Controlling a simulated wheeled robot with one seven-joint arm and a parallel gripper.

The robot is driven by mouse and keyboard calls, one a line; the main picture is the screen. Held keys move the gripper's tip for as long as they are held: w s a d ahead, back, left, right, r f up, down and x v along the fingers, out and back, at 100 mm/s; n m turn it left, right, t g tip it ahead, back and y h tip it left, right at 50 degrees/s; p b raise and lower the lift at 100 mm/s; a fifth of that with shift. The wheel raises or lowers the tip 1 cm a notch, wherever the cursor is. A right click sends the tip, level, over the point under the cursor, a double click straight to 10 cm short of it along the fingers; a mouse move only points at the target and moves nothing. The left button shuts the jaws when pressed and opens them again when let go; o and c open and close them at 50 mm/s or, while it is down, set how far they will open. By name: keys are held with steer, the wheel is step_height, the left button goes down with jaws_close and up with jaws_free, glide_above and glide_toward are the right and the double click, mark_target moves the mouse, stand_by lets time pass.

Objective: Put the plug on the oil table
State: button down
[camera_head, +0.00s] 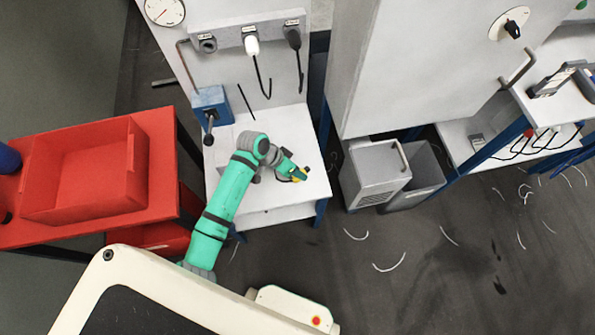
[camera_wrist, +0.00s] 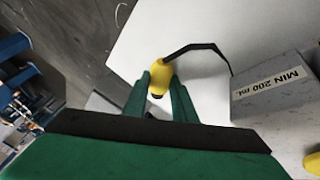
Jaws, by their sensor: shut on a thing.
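My gripper (camera_wrist: 160,84) is shut on a yellow plug (camera_wrist: 160,71) with a dark tip, held between its two green fingers. A bent black lead (camera_wrist: 196,48) runs from beside the plug over the white surface. In the head view my gripper (camera_head: 292,172) is over the right part of a white table (camera_head: 257,195), with the yellow plug (camera_head: 300,174) at its end. The white tabletop also shows in the wrist view (camera_wrist: 213,22). I cannot tell whether the plug touches the top. No label marks a table as the oil table.
A grey box marked "MIN 200 mL" (camera_wrist: 272,98) stands right of my gripper. A blue box with a lever (camera_head: 211,103) is at the table's back left. A red table with a red tray (camera_head: 122,195) stands left. Grey bins (camera_head: 375,175) stand right on the floor.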

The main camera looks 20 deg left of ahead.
steer(key=shift+f, duration=0.35)
steer(key=shift+s+d+f, duration=0.1)
steer(key=shift+s+f, duration=0.05)
steer(key=shift+f, duration=0.3)
steer(key=shift+d+f, duration=0.15)
steer(key=shift+f, duration=0.05)
steer(key=c, duration=1.5)
jaws_free()
steer(key=shift+o, duration=0.6)
steer(key=v, duration=1.2)
steer(key=shift+w+r, duration=0.3)
steer(key=shift+r, duration=0.15)
